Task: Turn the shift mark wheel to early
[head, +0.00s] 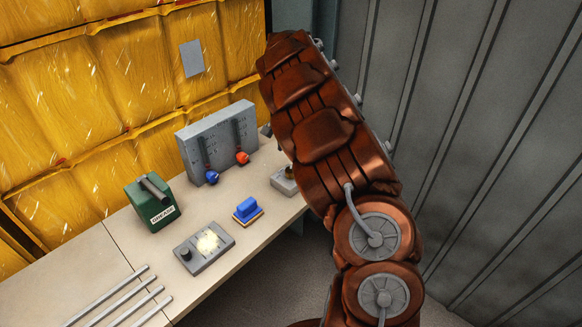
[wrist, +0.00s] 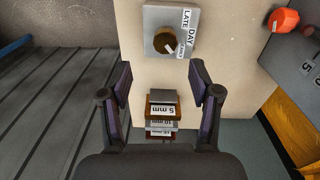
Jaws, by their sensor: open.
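The shift mark wheel (wrist: 165,41) is a round brown knob with a pale pointer mark. It sits on a grey box (wrist: 153,18) near the table's edge in the wrist view. Labels reading LATE and DAY stand to its right, with a third, hard-to-read label below them. The pointer faces lower right, but I cannot tell exactly which label it meets. In the head view the box (head: 281,184) is partly hidden by my arm. My gripper (wrist: 162,77) is open and empty in the wrist view, its fingers apart and short of the wheel.
Stacked blocks marked in mm (wrist: 162,112) show between my fingers. A ribbed wall stands at right.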

